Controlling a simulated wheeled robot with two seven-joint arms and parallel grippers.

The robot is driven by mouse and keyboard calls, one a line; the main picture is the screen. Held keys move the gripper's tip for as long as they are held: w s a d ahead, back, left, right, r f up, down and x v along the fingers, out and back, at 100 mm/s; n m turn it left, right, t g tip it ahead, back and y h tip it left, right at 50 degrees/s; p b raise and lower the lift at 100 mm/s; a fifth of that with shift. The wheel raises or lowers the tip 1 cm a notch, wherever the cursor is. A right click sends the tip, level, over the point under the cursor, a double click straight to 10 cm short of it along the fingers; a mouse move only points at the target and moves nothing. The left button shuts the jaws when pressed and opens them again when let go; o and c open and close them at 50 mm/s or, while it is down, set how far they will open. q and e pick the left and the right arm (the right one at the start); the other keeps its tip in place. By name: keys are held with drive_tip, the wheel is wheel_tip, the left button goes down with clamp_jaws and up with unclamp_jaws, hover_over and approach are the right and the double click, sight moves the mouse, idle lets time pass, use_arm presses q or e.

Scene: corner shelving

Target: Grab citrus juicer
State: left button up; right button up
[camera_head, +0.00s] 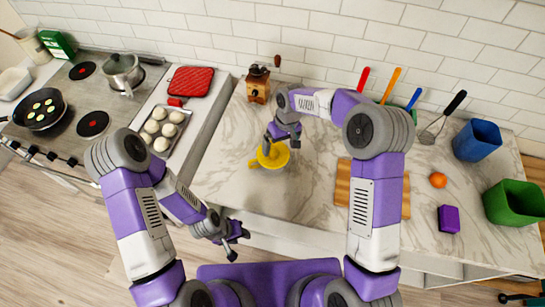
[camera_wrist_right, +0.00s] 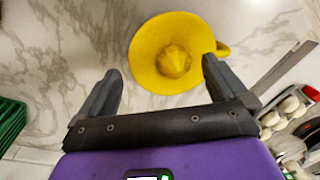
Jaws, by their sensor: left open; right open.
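The yellow citrus juicer (camera_head: 274,160) stands on the marble counter, its handle pointing left in the head view. My right gripper (camera_head: 270,147) is right over it and partly hides it. In the right wrist view the juicer (camera_wrist_right: 187,32) shows its round dish and ribbed cone, with its handle at the right. The two fingers of my right gripper (camera_wrist_right: 160,70) are apart, one on each side of the juicer's near part, with nothing held. My left gripper (camera_head: 240,236) is open and empty, low in front of the counter.
A coffee grinder (camera_head: 258,84) stands behind the juicer. A wooden cutting board (camera_head: 342,185) lies to the right, partly behind my right arm. A tray of buns (camera_head: 163,130) and the stove are to the left. The counter around the juicer is clear.

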drive_tip(key=shift+f, duration=0.75)
drive_tip(key=shift+a+r, duration=0.1)
drive_tip(key=c, duration=1.4)
